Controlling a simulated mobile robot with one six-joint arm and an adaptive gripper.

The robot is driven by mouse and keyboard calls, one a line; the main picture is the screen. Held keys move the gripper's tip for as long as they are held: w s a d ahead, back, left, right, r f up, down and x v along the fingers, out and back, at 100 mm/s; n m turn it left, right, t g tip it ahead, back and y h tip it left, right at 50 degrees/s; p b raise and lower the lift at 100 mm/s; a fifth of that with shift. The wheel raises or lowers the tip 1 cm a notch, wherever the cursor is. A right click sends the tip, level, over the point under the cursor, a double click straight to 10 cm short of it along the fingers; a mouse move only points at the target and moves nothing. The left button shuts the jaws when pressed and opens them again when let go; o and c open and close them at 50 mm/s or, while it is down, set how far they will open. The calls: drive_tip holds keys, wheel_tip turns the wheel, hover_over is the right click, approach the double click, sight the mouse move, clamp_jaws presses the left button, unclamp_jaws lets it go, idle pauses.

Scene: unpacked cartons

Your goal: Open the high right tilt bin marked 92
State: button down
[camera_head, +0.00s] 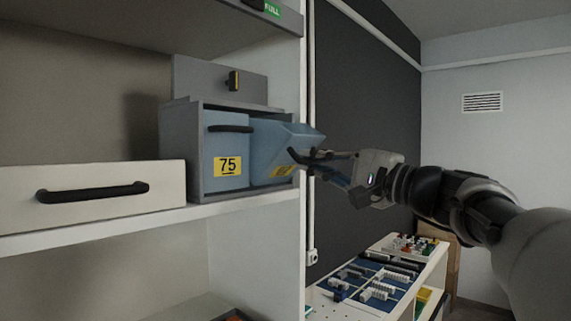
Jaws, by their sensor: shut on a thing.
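A grey cabinet (180,150) on the white shelf holds two blue tilt bins side by side. The left bin (226,145) has a yellow label 75 and a black handle, and it is closed. The right bin (275,140) is tilted out at the top toward my arm. Its yellow label (283,171) is seen at a steep angle and its number is hard to read. My gripper (318,158) is shut on the black handle (298,156) of the right bin. The fingertips partly overlap the handle, so the exact grip is hidden.
A white drawer with a black handle (92,192) is at left. The shelf's upright edge (302,240) stands close to my gripper. A workbench with a blue tray (365,285) lies below right.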

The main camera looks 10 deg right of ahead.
drive_tip(key=shift+w+f, duration=0.1)
drive_tip(key=shift+f, duration=0.3)
drive_tip(key=c, duration=2)
unclamp_jaws()
drive_tip(key=o, duration=0.3)
drive_tip(key=shift+w+r, duration=0.1)
drive_tip(key=shift+r, duration=0.1)
drive_tip(key=v, duration=1.2)
drive_tip(key=shift+a, duration=0.15)
